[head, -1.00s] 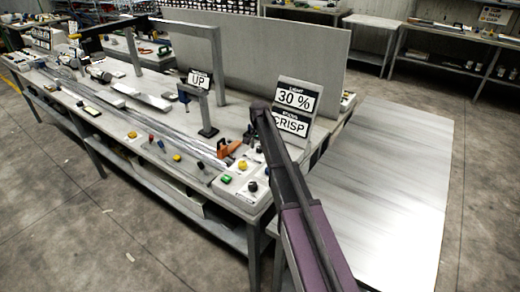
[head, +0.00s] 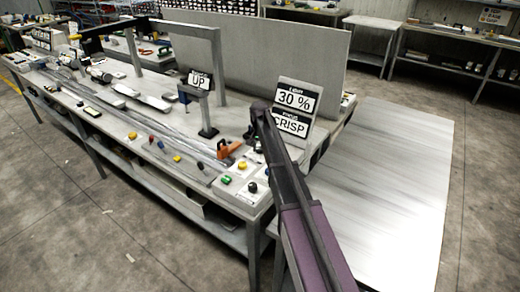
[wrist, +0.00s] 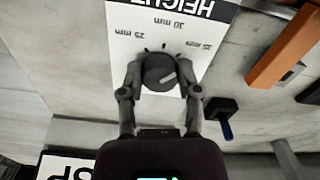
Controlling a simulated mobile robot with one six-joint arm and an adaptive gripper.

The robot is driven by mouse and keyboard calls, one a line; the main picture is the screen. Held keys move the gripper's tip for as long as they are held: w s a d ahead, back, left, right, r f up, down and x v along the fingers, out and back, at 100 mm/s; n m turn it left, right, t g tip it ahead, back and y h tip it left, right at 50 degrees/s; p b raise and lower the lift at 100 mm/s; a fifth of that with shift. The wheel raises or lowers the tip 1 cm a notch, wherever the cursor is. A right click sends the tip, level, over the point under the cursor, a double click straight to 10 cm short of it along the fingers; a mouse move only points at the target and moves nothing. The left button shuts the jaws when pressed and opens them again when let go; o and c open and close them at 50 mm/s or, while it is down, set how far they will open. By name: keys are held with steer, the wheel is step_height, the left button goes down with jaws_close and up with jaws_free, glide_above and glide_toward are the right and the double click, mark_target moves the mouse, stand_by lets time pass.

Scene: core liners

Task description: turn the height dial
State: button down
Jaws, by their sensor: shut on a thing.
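The height dial (wrist: 159,72) is a dark round knob with a pale pointer line, on a white plate (wrist: 125,18) marked HEIGHT with 25, 30 and 35 mm, upside down in the wrist view. Its pointer lies toward the lower right side of the picture. My gripper (wrist: 160,84) has a finger on each side of the dial and is shut on it. In the head view my arm reaches over the bench's right end, and my gripper and the dial are hard to make out there behind the arm.
An orange-handled part (head: 230,149) is left of the arm; an orange bar (wrist: 286,46) and a dark block with a blue lever (wrist: 222,114) show in the wrist view. A sign reading 30 % and CRISP (head: 294,108) stands close behind the arm. A bare table (head: 390,190) is at right.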

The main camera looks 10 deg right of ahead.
steer(key=n, duration=0.8)
stand_by(0.4)
steer(key=shift+c, duration=1.5)
jaws_free()
